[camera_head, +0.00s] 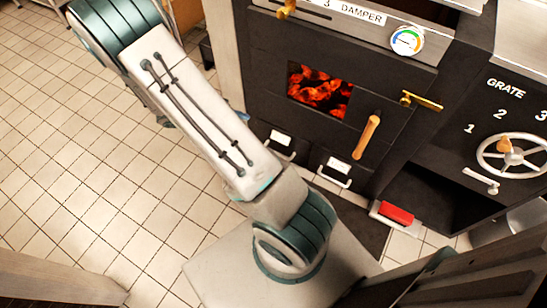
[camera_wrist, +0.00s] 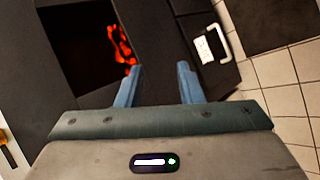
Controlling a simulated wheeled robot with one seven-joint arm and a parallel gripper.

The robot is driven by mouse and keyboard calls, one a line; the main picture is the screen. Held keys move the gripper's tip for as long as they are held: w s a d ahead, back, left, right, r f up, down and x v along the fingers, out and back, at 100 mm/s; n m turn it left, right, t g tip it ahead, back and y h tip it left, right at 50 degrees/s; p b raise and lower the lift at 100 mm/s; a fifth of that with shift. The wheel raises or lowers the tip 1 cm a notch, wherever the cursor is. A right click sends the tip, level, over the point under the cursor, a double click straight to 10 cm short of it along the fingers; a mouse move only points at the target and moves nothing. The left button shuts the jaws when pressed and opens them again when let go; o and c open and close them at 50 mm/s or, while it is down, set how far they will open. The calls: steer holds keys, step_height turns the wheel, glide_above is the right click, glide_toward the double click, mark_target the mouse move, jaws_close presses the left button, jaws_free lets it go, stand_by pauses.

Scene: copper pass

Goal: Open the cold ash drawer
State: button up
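Below the stove's fire window are two dark drawers side by side, each with a white label and a pale bar handle. They are the left drawer (camera_head: 280,140) and the right drawer (camera_head: 336,168) in the head view. Both look shut. The labels are too small to read, so I cannot tell which is the cold ash drawer. In the wrist view one drawer's label (camera_wrist: 204,49) and handle (camera_wrist: 226,42) show at upper right. My gripper (camera_wrist: 160,84) has its two blue fingers apart with nothing between them. It points at the stove front, left of that handle; the head view does not show my fingers.
The fire window (camera_head: 320,92) glows with embers, also in the wrist view (camera_wrist: 120,45). The stove door's wooden handle (camera_head: 367,137) sticks out. A grate wheel (camera_head: 508,155) is at right. A red block (camera_head: 397,213) lies low by the stove. Tiled floor (camera_head: 60,150) is clear at left.

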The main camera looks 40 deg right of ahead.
steer(key=d+f+n+t+h+b, duration=0.25)
steer(key=f+b, duration=0.25)
steer(key=f, duration=0.9)
steer(key=w+d+f+n+t+h+b, duration=0.1)
steer(key=d+f+n+t+b, duration=0.3)
steer(key=f, duration=0.9)
steer(key=f+t+h+b, duration=0.15)
steer(key=f+b, duration=0.45)
steer(key=f, duration=0.8)
steer(key=b+x, duration=0.1)
steer(key=x, duration=0.3)
steer(key=b+x, duration=0.2)
steer(key=x, duration=0.3)
steer(key=b+x, duration=0.2)
steer(key=x, duration=0.3)
steer(key=shift+w+a+f, duration=0.25)
steer(key=shift+w+f, duration=0.05)
